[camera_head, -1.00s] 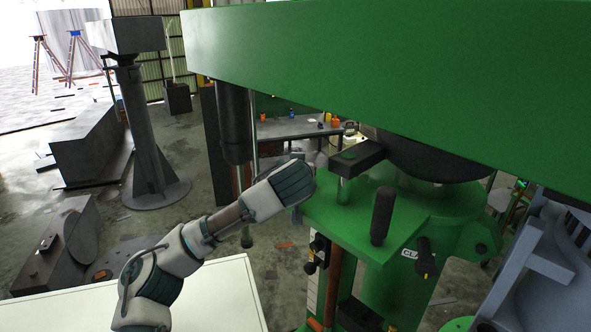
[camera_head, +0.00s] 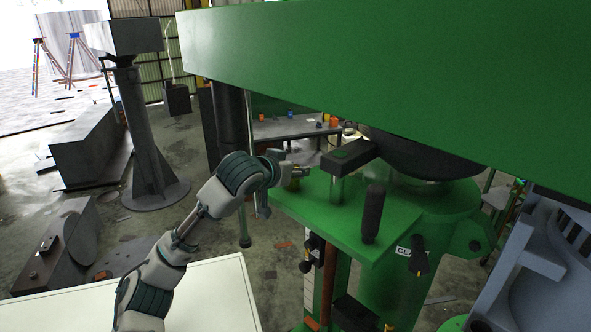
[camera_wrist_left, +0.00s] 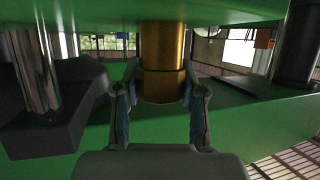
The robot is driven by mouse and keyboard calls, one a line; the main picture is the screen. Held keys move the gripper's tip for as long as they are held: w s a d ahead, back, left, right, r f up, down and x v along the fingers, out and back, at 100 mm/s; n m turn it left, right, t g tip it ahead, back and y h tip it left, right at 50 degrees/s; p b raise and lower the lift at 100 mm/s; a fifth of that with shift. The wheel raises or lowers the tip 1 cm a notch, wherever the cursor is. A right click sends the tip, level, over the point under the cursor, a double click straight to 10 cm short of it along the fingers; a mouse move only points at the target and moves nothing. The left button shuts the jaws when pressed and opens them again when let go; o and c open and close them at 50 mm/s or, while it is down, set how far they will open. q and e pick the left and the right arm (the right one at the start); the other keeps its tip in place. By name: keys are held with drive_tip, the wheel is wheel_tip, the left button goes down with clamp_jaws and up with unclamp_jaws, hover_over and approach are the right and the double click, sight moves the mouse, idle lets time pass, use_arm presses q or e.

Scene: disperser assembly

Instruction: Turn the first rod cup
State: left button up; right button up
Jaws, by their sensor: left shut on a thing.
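The brass rod cup (camera_wrist_left: 162,70) stands upright in the middle of the left wrist view, at the green machine plate. My left gripper (camera_wrist_left: 160,100) is shut on it, with one finger on each side of its lower part. In the head view my left gripper (camera_head: 298,171) is at the left back corner of the green plate (camera_head: 330,212). The cup is mostly hidden there behind and under the gripper. My right gripper is not in view.
A black clamp arm (camera_head: 350,157) on a steel post stands right of my left gripper, with a black handle (camera_head: 373,215) nearer. A large green beam (camera_head: 400,75) hangs above. A dark column (camera_head: 229,120) and thin steel rods stand behind my arm.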

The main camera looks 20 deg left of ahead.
use_arm(q)
drive_tip(key=m+g+h, duration=0.1)
drive_tip(key=m+h, duration=0.1)
drive_tip(key=m+g+h, duration=0.1)
drive_tip(key=h, duration=0.1)
drive_tip(key=m+g+h, duration=0.1)
drive_tip(key=m, duration=0.1)
drive_tip(key=shift+s+r+m+h, duration=0.15)
drive_tip(key=shift+r+m+h, duration=0.15)
drive_tip(key=shift+r+h, duration=0.1)
drive_tip(key=m+g+h, duration=0.1)
drive_tip(key=m+g, duration=0.1)
drive_tip(key=m+g+h, duration=0.2)
drive_tip(key=shift+s+d+r, duration=0.1)
drive_tip(key=shift+r, duration=0.05)
drive_tip(key=shift+m+g+h, duration=0.3)
drive_tip(key=shift+m+g, duration=0.8)
drive_tip(key=o, duration=1.1)
drive_tip(key=shift+o, duration=0.4)
drive_tip(key=shift+a+f, duration=0.35)
drive_tip(key=shift+a, duration=0.2)
